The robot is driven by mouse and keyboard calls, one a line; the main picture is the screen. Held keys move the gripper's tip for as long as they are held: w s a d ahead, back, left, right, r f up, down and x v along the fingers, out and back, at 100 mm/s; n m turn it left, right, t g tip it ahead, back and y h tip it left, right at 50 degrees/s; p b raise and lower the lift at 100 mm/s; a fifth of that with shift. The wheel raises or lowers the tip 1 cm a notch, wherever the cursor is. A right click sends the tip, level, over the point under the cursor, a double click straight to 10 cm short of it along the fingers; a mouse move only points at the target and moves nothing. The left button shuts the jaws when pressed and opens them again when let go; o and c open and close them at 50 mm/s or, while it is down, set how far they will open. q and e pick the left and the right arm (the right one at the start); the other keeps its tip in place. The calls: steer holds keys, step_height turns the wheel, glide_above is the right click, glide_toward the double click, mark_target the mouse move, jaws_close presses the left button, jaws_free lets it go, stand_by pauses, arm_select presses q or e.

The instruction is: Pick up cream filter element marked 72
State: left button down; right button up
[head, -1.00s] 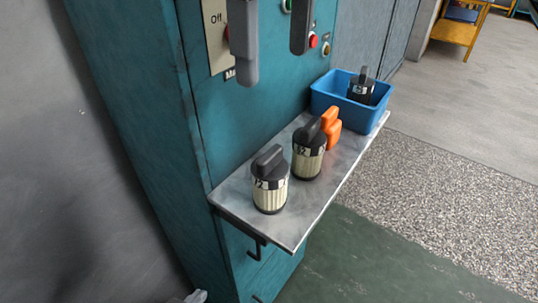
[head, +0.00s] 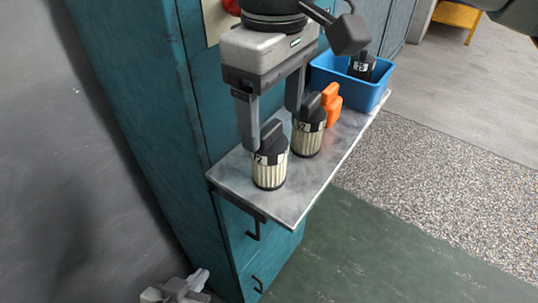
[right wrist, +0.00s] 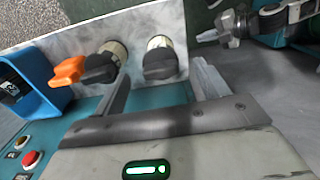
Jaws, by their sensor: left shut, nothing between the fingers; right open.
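Two cream pleated filter elements with black caps stand upright on the shelf. The near one (head: 269,170) and the one behind it (head: 307,138) each show a label ending in 2; the full number is not clear. My right gripper (head: 272,128) is open and empty, pointing down over the near filter's cap. In the right wrist view, the near filter (right wrist: 160,60) shows between and beyond the open fingers, the other filter (right wrist: 105,62) to the left. Contact cannot be seen. My left gripper (head: 195,282) is shut and empty, low at the bottom left, away from the shelf.
The grey metal shelf (head: 235,180) juts from a teal cabinet (head: 135,110). An orange part (head: 332,104) stands behind the second filter. A blue bin (head: 340,88) at the far end holds a dark-capped filter (head: 362,66). The shelf's near corner is clear.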

mark_target(272, 128)
step_height(272, 128, down, 4)
steer(key=shift+w+r, duration=0.1)
steer(key=shift+r, duration=0.1)
steer(key=c, duration=1.4)
steer(key=shift+r, duration=0.1)
